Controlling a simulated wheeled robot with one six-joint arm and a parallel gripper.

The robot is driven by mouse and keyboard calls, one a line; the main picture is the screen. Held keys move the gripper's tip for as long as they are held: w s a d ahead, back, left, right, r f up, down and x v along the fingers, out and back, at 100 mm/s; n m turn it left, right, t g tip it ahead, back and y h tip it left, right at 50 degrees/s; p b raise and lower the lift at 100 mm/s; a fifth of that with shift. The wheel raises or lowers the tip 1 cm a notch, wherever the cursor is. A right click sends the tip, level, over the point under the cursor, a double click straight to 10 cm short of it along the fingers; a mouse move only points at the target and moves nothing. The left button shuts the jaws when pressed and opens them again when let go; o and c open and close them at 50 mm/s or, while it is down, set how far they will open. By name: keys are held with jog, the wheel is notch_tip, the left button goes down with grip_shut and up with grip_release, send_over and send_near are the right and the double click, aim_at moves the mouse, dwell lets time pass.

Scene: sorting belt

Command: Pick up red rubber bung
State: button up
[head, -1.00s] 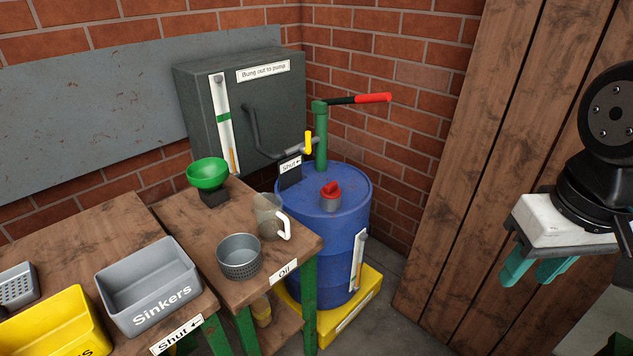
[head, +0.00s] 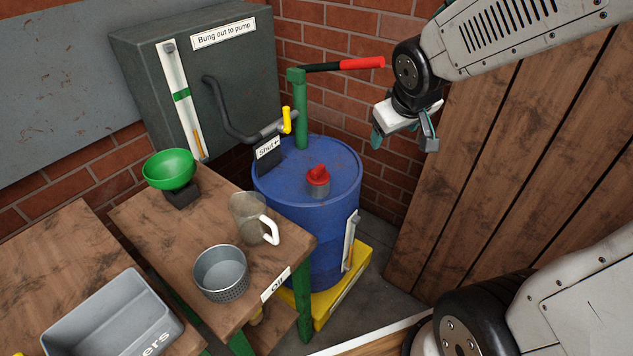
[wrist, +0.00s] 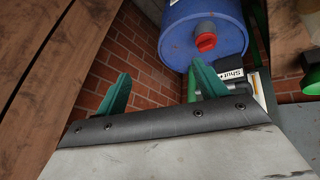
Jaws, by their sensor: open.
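The red rubber bung (head: 318,174) sits in a grey collar on top of the blue drum (head: 290,215). In the wrist view the bung (wrist: 206,42) shows beyond the fingertips, a little right of the middle. My gripper (head: 402,140) is open and empty, in the air to the right of the drum and higher than the bung. Its two teal fingers are spread apart in the wrist view (wrist: 160,78), and neither touches anything.
A green pump with a red-tipped handle (head: 362,63) rises at the drum's back, near a grey pipe with a yellow lever (head: 287,119). A wooden table (head: 135,220) at left holds a green funnel (head: 169,168), a clear jug (head: 248,217) and a grey strainer (head: 221,272). Plank wall stands right.

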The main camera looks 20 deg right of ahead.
jog(key=w+d+f+n+t, duration=0.1)
jog(key=w+f+n+t, duration=0.1)
jog(key=w+f, duration=0.5)
jog(key=n+t+y, duration=0.3)
jog(key=y, duration=0.2)
send_near(321, 170)
jog(key=w+d+r, duration=0.1)
jog(key=w+d, duration=0.2)
jog(key=d, duration=0.2)
jog(key=w+a+f+y, duration=0.1)
jog(key=w+a+f, duration=0.1)
jog(key=w+a+f+y, duration=0.2)
jog(key=a+f, duration=0.1)
jog(key=w+a+f+y, duration=0.1)
jog(key=a+f, duration=0.1)
jog(key=shift+w+a+f+t+y, duration=0.3)
jog(key=shift+w+a+f+t, duration=0.05)
jog(key=shift+w+t, duration=0.05)
jog(key=c, duration=1.4)
jog(key=shift+o, duration=0.2)
jog(key=shift+r, duration=0.15)
